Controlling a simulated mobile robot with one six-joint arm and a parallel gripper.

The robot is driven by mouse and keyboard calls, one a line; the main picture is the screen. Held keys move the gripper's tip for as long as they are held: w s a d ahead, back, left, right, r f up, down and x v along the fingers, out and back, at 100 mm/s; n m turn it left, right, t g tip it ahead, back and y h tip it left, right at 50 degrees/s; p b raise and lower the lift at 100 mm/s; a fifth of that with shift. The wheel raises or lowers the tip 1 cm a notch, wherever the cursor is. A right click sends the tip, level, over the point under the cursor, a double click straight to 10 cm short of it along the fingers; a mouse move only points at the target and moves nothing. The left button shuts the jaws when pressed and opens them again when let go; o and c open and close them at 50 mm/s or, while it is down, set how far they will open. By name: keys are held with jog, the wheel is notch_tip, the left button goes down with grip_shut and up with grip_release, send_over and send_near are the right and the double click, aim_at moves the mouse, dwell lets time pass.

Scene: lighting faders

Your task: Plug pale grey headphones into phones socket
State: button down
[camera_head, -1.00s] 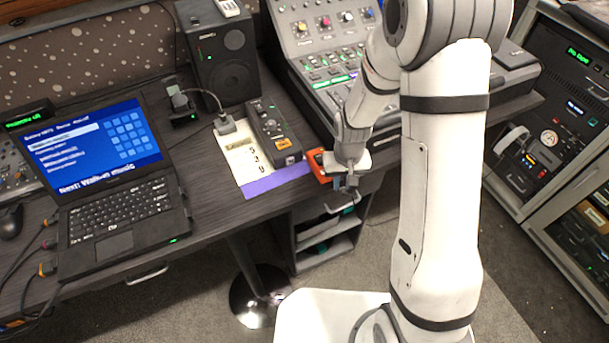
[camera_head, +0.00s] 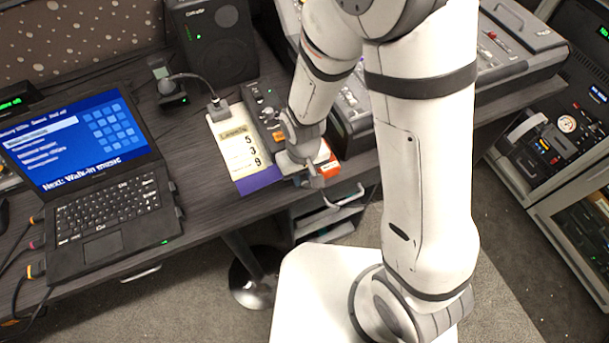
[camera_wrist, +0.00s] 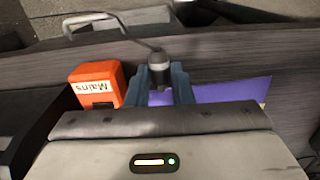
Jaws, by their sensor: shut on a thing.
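My gripper (camera_head: 308,175) is at the desk's front edge, beside the orange box (camera_head: 328,164). In the wrist view my gripper (camera_wrist: 160,82) is shut on a dark plug (camera_wrist: 158,66) with a thin dark cable running up and left. A pale grey loop (camera_head: 345,200) shows below the desk edge, and again in the wrist view (camera_wrist: 95,22); I cannot tell whether it is the headphones or a handle. The dark control box (camera_head: 262,105) stands behind my gripper, partly hidden by my arm. I cannot make out a phones socket.
A printed card with a purple end (camera_head: 258,181) lies beside the control box. The laptop (camera_head: 100,235) is at left. Desk between laptop and card is clear.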

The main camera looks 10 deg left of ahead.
jog(key=shift+w+a+p, duration=0.2)
jog(key=shift+w+a, duration=0.5)
jog(key=shift+w, duration=0.35)
jog(key=shift+w+a+p, duration=0.15)
jog(key=shift+w+a, duration=0.55)
jog(key=shift+w, duration=0.3)
jog(key=shift+w+a+b, duration=0.55)
jog(key=shift+w+b, duration=0.15)
jog(key=shift+w, duration=0.15)
dwell(3.4)
jog(key=c, duration=1.4)
grip_release()
jog(key=shift+w, duration=0.1)
jog(key=shift+o, duration=1.1)
notch_tip(320, 180, up, 8)
